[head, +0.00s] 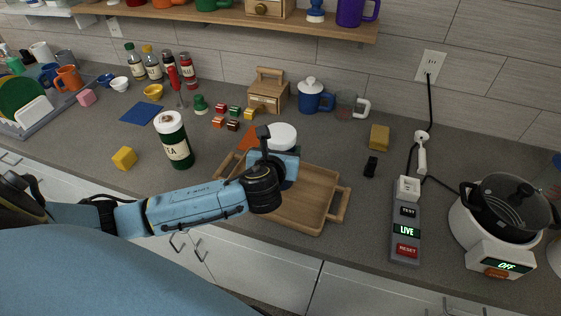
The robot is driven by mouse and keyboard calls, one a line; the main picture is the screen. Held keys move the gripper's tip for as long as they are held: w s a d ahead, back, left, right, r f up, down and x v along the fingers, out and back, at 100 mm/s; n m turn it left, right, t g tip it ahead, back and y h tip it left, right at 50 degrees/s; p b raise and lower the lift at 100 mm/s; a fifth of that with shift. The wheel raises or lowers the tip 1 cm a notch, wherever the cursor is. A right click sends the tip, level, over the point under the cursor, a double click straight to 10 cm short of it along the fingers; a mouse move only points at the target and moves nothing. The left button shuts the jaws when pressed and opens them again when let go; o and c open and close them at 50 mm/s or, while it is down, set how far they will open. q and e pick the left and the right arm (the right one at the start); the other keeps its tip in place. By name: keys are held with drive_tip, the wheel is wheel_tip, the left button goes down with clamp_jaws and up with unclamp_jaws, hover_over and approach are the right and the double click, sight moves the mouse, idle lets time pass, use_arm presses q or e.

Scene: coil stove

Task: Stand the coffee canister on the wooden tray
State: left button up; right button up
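A wooden tray (312,196) with side handles lies on the counter near its front edge. A white round lid (282,134) shows just behind my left gripper (281,160), over the tray's back part. It looks like the top of a canister, likely the coffee one; its body and label are hidden by my wrist. I cannot tell whether it rests on the tray or is held above it. My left fingers are mostly hidden, so their opening does not show. A dark green canister with a white lid and letters ending "EA" (175,146) stands left of the tray. My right gripper is out of view.
An orange item (248,136) lies by the tray's back left. Several small coloured blocks, a wooden box (268,95) and a blue lidded mug (311,98) stand behind.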

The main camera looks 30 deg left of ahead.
use_arm(q)
wheel_tip(320, 180, down, 4)
drive_tip(key=shift+r, duration=0.15)
drive_tip(key=shift+w, duration=0.1)
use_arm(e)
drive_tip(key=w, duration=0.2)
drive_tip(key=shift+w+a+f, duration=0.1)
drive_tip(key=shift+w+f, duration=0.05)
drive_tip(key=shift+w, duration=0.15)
use_arm(q)
drive_tip(key=o, duration=1.1)
drive_tip(key=shift+c, duration=0.2)
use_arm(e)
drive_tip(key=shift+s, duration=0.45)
use_arm(q)
drive_tip(key=shift+r, duration=0.1)
drive_tip(key=v, duration=1.2)
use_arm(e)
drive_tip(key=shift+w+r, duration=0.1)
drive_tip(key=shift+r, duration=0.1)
